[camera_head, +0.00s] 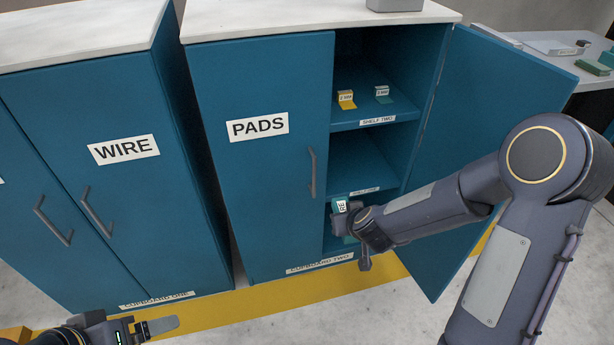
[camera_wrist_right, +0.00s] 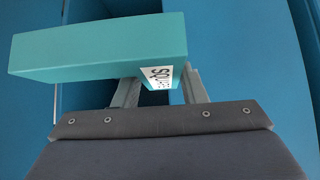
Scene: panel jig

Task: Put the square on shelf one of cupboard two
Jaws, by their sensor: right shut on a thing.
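The square (camera_wrist_right: 100,48) is a teal block with a white label reading "SQU…", partly cut off. My right gripper (camera_wrist_right: 160,92) is shut on it in the wrist view. In the head view the square (camera_head: 338,222) shows at the front of the open side of cupboard two (camera_head: 258,160), just below the "SHELF ONE" label. Shelf one (camera_head: 362,165) is the lower labelled shelf, and its visible part looks empty. My right arm covers part of the opening under it. My left gripper (camera_head: 158,327) is at the lower left, away from the cupboard; its jaw gap is unclear.
Shelf two (camera_head: 375,108) holds a yellow item (camera_head: 346,99) and a small teal item (camera_head: 382,94). The right door (camera_head: 490,100) stands open; the "PADS" door is shut. Cupboard one (camera_head: 110,190) is shut at left. A side table (camera_head: 560,62) stands at right.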

